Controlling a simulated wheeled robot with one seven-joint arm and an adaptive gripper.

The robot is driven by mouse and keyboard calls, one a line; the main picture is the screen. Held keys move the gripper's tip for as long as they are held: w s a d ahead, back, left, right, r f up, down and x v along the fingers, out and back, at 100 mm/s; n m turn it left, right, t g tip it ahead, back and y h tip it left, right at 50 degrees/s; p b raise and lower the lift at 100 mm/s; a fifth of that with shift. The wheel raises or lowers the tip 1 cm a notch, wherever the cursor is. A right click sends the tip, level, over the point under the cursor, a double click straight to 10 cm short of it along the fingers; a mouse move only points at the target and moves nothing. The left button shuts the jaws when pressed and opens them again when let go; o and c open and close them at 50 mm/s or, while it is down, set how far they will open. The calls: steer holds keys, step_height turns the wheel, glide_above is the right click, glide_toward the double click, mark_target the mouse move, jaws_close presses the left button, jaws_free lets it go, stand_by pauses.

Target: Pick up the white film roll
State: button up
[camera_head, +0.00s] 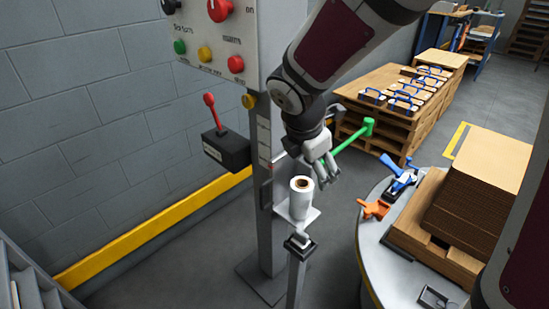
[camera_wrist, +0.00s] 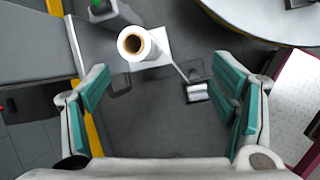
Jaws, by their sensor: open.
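The white film roll (camera_head: 301,198) stands upright on a small light-coloured shelf (camera_head: 284,211) on the machine's column. Its brown core faces up. In the wrist view the film roll (camera_wrist: 138,44) is seen from above, ahead of the fingers and left of centre, on the white shelf (camera_wrist: 163,50). My gripper (camera_head: 326,175) is open and empty, just above and right of the roll in the head view. In the wrist view my gripper (camera_wrist: 165,92) shows its two green-padded fingers spread wide with nothing between them but floor below.
A control panel (camera_head: 215,48) with knobs and buttons, and a black box with a red lever (camera_head: 227,150), flank the column. A green-handled bar (camera_head: 352,138) lies just behind my gripper. A round table (camera_head: 372,247) with cardboard stands right; pallets (camera_head: 380,117) stand behind.

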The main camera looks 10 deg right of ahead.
mark_target(300, 189)
steer(key=w+f+n+b, duration=0.1)
steer(key=w+f+b, duration=0.1)
steer(key=f, duration=0.2)
steer(key=w+f+n+b, duration=0.2)
steer(key=f, duration=0.3)
steer(key=w+f+n+b, duration=0.2)
steer(key=w+f, duration=0.1)
steer(key=f, duration=0.1)
steer(key=shift+a+f+t+h, duration=0.25)
steer(key=shift+f+t+h, duration=0.05)
steer(key=shift+f+h, duration=0.1)
steer(key=shift+w+b+x, duration=0.15)
steer(key=shift+b+x, duration=0.75)
steer(key=shift+x, duration=0.55)
steer(key=shift+w+b+x, duration=0.15)
steer(key=shift+b+x, duration=0.75)
steer(key=shift+x, duration=0.5)
steer(key=shift+r, duration=0.2)
steer(key=c, duration=1.6)
